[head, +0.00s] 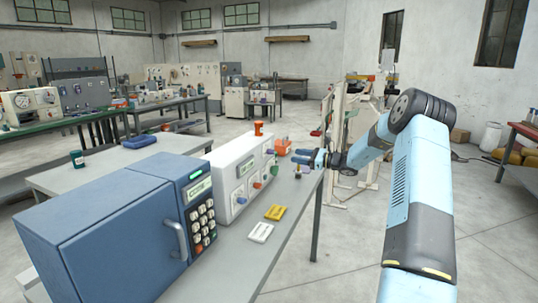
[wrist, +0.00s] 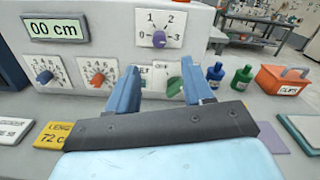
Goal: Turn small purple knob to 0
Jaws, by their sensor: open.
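The small purple knob (wrist: 159,39) sits on a white dial plate marked 0 to 3, on the front of a white machine (wrist: 110,14). The 0 is at the plate's left and the 3 at its right. I cannot clearly tell which number the knob points to. My gripper (wrist: 160,78) is open and empty, with its blue fingers apart below the knob in the wrist view. In the head view, my gripper (head: 303,157) is in front of the white machine (head: 226,160), apart from it.
Blue (wrist: 45,77), orange (wrist: 98,80) and green (wrist: 174,86) knobs are lower on the machine, the green one partly behind my fingers. A display (wrist: 54,29) reads "00 cm". Bottles and an orange box (wrist: 284,79) stand right. A blue cabinet (head: 120,235) is nearer.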

